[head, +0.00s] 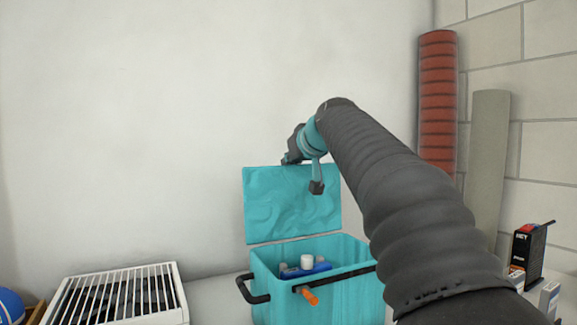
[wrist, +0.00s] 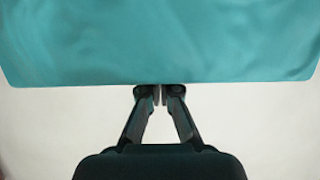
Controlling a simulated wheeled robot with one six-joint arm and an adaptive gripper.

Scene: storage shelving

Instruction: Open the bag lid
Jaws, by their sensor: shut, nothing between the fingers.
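The teal bag (head: 325,300) stands at the lower middle of the head view, with a black handle at its left. Its lid (head: 290,205) is raised, standing roughly upright at the back of the opening. The lid also fills the top of the wrist view (wrist: 160,40), its straight edge just beyond my fingertips. My gripper (wrist: 158,92) is shut and empty at that edge; I cannot tell whether it touches.
Inside the bag are a blue item and white-capped containers (head: 307,261). An orange piece (head: 309,296) sticks out at the front. A white slatted crate (head: 115,298) is at left. A red ribbed tube (head: 438,100), a grey roll (head: 489,150) and boxes (head: 527,255) are at right.

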